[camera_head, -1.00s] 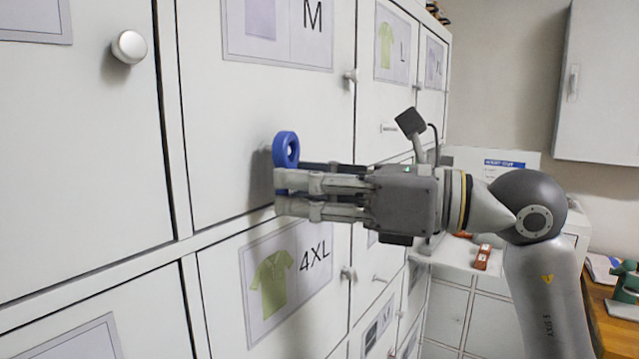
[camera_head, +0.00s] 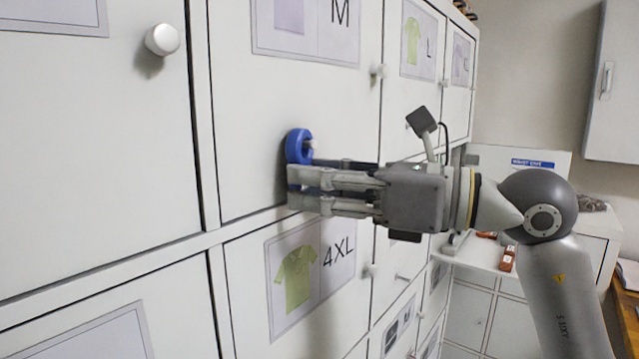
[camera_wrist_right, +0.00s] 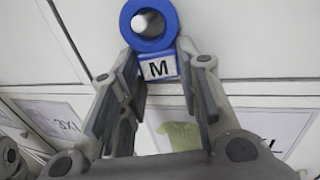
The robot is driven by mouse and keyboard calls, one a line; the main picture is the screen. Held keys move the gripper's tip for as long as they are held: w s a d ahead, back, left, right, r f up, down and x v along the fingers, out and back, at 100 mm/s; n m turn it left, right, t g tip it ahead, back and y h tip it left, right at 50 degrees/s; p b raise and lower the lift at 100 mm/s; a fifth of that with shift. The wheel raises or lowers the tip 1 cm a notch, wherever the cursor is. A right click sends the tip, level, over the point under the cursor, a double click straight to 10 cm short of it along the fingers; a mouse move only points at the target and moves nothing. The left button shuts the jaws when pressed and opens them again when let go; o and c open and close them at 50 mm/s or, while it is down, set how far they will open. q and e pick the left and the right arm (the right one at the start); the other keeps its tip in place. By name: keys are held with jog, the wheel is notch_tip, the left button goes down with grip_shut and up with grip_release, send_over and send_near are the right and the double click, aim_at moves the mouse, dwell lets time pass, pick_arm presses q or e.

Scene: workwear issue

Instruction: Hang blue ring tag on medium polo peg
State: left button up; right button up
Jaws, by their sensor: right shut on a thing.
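The blue ring tag (camera_head: 299,146) is at the lower part of the cabinet door (camera_head: 245,120) marked M. In the right wrist view, the ring (camera_wrist_right: 127,22) has a tab with an M label (camera_wrist_right: 158,67). My right gripper (camera_head: 292,188) is shut on this tab, with the ring above the fingers. The light peg (camera_wrist_right: 148,22) shows inside the ring's hole in the wrist view. The ring appears to be around the peg; how deep, I cannot tell. My left gripper is out of view.
White knobs stand out on the upper left door (camera_head: 162,39) and beside the M door (camera_head: 378,71). The 4XL door (camera_head: 255,300) lies just below the gripper. Red items (camera_head: 507,259) lie on a shelf at the right. A wall cabinet (camera_head: 612,90) hangs behind.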

jog(key=o, duration=0.9)
jog(key=shift+c, duration=0.2)
